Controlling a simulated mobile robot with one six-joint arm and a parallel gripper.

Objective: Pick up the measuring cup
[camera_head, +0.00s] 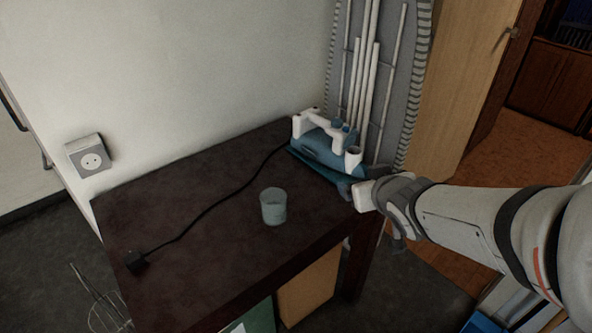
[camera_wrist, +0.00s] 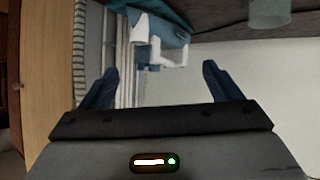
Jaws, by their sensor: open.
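The measuring cup (camera_head: 273,206) is a small translucent greenish cup standing upright on the dark table (camera_head: 205,240), near its front edge. In the wrist view, part of the cup (camera_wrist: 270,12) shows at the top right, cut off by the frame edge. My gripper (camera_wrist: 158,85) is open, with its two dark fingers apart and nothing between them. In the head view, my arm reaches in from the right and its end is at the table's right edge, to the right of the cup and apart from it. The fingers are hard to make out there.
A blue and white iron (camera_head: 325,145) stands at the table's back right, close to my gripper; it also shows in the wrist view (camera_wrist: 160,38). Its black cord and plug (camera_head: 137,262) run left behind the cup. An ironing board (camera_head: 412,80) leans behind. The table's front left is clear.

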